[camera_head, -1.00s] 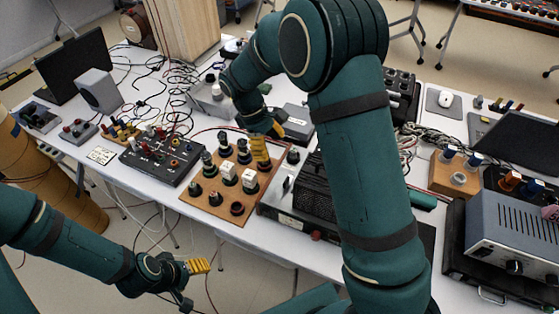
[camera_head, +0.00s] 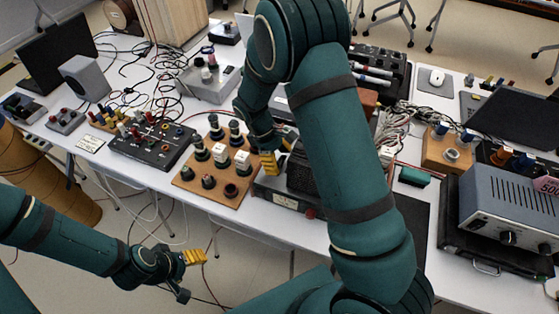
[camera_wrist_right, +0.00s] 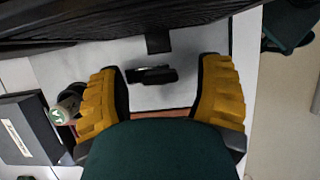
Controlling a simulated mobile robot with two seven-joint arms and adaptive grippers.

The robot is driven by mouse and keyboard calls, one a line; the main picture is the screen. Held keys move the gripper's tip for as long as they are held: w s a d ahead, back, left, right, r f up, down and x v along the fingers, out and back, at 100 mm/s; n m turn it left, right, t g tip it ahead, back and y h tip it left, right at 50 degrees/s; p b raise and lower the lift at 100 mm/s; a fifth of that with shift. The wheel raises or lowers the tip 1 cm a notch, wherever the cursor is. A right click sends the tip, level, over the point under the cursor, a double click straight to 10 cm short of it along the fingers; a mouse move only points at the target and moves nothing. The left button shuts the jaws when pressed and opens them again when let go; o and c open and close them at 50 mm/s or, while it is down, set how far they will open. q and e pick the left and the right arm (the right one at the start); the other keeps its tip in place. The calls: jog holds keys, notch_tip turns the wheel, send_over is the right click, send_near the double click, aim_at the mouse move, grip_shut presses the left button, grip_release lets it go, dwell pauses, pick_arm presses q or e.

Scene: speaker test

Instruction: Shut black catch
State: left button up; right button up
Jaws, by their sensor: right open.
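My right gripper (camera_head: 269,162) is open over the left end of a grey unit with a black ribbed part (camera_head: 301,174). In the right wrist view its two yellow fingers (camera_wrist_right: 165,95) stand apart, one on each side. Between them a short black piece, seemingly the black catch (camera_wrist_right: 151,75), shows on a pale grey surface, with no finger visibly touching it. A small black block (camera_wrist_right: 158,42) shows just above it, by the ribbed part. In the head view the catch cannot be made out. My left gripper (camera_head: 194,257) hangs in front of the table; its opening is unclear.
A wooden board (camera_head: 187,178) with several knobs and sockets lies left of the unit. A black socket box (camera_head: 152,147) sits farther left. A grey instrument (camera_head: 515,215) stands at the right. In the right wrist view a green-topped post (camera_wrist_right: 62,113) is close to the left finger.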

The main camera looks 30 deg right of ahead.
jog(key=shift+f, duration=0.2)
grip_shut()
jog(key=shift+m, duration=0.5)
jog(key=m+y+p, duration=0.1)
jog(key=m, duration=0.1)
jog(key=shift+m+g, duration=0.4)
jog(key=shift+s+m+y+p, duration=0.1)
jog(key=shift+m+y+p, duration=0.6)
jog(key=shift+m, duration=1.1)
